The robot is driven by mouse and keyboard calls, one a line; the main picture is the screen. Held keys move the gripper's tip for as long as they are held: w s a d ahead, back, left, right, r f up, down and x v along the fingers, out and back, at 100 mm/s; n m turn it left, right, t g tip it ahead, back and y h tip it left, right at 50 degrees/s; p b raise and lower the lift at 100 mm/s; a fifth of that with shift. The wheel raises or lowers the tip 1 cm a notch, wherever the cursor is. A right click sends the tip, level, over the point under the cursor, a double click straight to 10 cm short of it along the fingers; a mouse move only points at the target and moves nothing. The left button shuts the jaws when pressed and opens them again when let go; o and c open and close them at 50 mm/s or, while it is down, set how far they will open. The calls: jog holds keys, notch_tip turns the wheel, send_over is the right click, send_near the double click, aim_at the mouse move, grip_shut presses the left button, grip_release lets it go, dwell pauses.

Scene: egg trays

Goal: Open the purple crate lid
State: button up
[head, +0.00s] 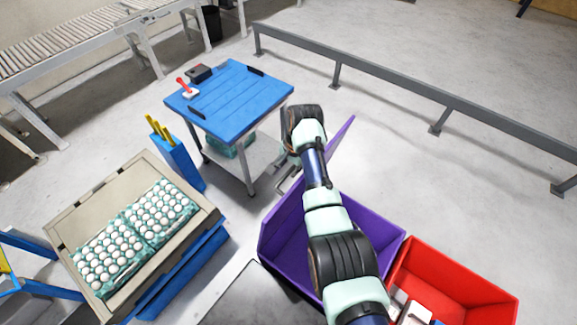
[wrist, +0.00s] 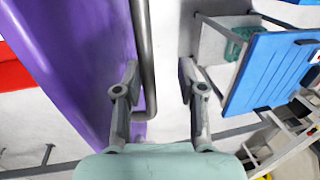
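The purple crate (head: 283,238) stands below my arm in the head view, with part of its inside showing. Its purple lid (head: 341,137) is raised at the far side, partly hidden by my arm; its purple face (wrist: 75,60) fills the left of the wrist view. A grey metal bar handle (wrist: 146,55) runs along the lid. My gripper (wrist: 158,82) is open, with the bar between its fingers, nearer the left finger. In the head view my gripper (head: 287,172) is beside the lid, small and partly hidden.
A red crate (head: 470,277) adjoins the purple crate at right. A blue-topped cart (head: 232,98) stands just beyond my gripper. A beige crate (head: 70,212) with egg trays is at left. A grey rail (head: 390,77) crosses the back; the floor right of the lid is clear.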

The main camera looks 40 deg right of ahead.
notch_tip(320, 180, up, 12)
jog(key=s, duration=0.2)
jog(key=shift+s+d+f, duration=0.15)
jog(key=shift+d, duration=0.1)
jog(key=w+a+r+n+t+h+p, duration=0.1)
jog(key=a+r+n+t+p, duration=0.2)
jog(key=a, duration=0.7)
jog(key=w+a+n+t+h+p, duration=0.1)
jog(key=a+n+t+p, duration=0.15)
jog(key=a+n, duration=0.45)
jog(key=s+a+r+n+t+p, duration=0.2)
jog(key=s+a+r, duration=0.3)
jog(key=s+a, duration=0.1)
jog(key=s+a+r+n+t+y+p, duration=0.1)
jog(key=s+a+r+n+t+p, duration=0.1)
jog(key=s+a+r, duration=0.3)
jog(key=s+a+n+t, duration=0.1)
jog(key=a, duration=0.3)
jog(key=shift+s+a+r+n+y, duration=0.15)
jog(key=shift+a+r+n+y, duration=0.1)
jog(key=shift+r+n+y, duration=0.05)
